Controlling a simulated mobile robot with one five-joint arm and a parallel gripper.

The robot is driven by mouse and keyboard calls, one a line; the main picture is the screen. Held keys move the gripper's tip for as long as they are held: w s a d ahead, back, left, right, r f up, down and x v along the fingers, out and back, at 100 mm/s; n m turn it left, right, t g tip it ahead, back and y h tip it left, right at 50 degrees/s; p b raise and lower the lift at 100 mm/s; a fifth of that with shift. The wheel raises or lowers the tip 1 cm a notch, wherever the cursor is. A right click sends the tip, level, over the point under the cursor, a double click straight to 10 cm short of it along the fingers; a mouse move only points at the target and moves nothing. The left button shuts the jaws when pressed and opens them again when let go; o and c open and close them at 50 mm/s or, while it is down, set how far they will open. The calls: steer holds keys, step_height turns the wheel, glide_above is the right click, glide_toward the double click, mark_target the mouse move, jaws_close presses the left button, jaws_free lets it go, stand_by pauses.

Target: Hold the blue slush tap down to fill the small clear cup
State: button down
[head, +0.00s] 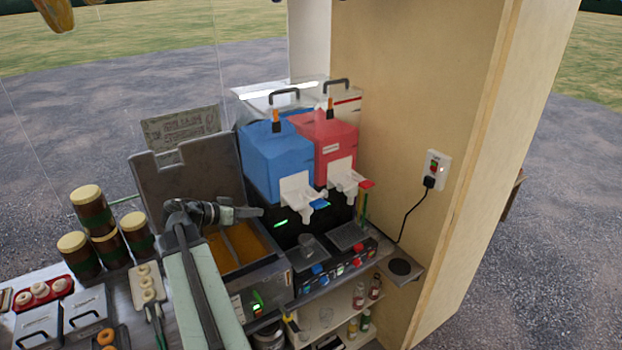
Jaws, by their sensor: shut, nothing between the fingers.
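The slush machine has a blue tank (277,160) on the left and a red tank (328,138) on the right. The blue tap lever (320,204) sticks out at the bottom of the white spout (297,190) under the blue tank. A small clear cup (311,246) stands upright on the drip area below that spout; what is inside it is too small to tell. My gripper (259,212) is shut and empty, pointing right. In the picture it is left of the blue lever and apart from it.
A fryer (263,283) with an open lid stands left of the machine, beneath my arm. A red tap lever (366,184) is just right of the blue one. A wooden wall (410,130) with a plugged cord closes the right side. Jars (92,208) stand left.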

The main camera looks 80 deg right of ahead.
steer(key=s+d+r+m+g+p, duration=0.1)
steer(key=s+d+r+m+g, duration=0.1)
steer(key=s+r, duration=0.4)
steer(key=s+d+m, duration=0.1)
steer(key=s+d, duration=0.1)
steer(key=shift+s+g, duration=0.3)
steer(key=b, duration=0.3)
glide_above(312, 205)
step_height(312, 205, down, 2)
step_height(312, 205, down, 3)
steer(key=shift+f+b, duration=0.1)
steer(key=shift+b, duration=1.05)
steer(key=shift+f+b, duration=0.55)
steer(key=shift+a, duration=0.1)
